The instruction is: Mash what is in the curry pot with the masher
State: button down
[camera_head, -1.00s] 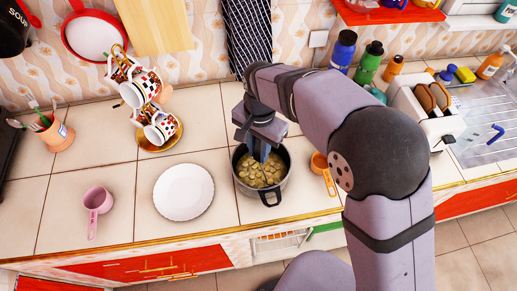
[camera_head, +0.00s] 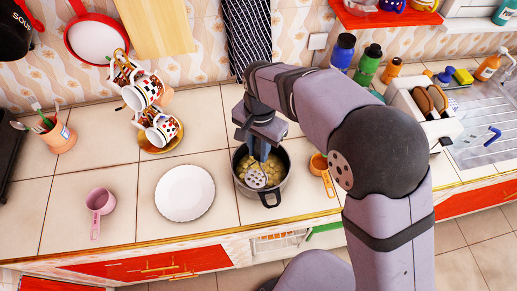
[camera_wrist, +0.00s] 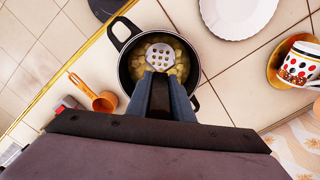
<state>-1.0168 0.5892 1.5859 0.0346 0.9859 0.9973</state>
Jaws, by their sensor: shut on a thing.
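The curry pot (camera_head: 284,183) is a dark round pot on the counter with yellowish chunks (camera_head: 245,169) inside. The chunks also show in the wrist view (camera_wrist: 181,66). My gripper (camera_head: 261,153) is above the pot and shut on the masher, whose perforated grey head (camera_head: 256,179) shows over the chunks. In the wrist view my gripper (camera_wrist: 160,92) holds the dark handle, with the round masher head (camera_wrist: 159,56) beyond it inside the pot's outline. I cannot tell whether the head touches the chunks.
A white plate (camera_head: 184,192) lies left of the pot, and an orange measuring cup (camera_head: 319,165) lies close on its right. A pink cup (camera_head: 99,202), a mug stand (camera_head: 160,143) and a toaster (camera_head: 424,110) stand farther off. The counter's front edge is near the pot.

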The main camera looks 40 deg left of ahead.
jog(key=shift+r, duration=0.4)
jog(key=shift+f, duration=0.2)
jog(key=shift+f+b, duration=0.5)
jog(key=shift+f, duration=0.45)
jog(key=shift+f, duration=0.1)
dwell(0.4)
jog(key=shift+r+p, duration=1.1)
jog(key=shift+r, duration=0.15)
jog(key=shift+f, duration=0.25)
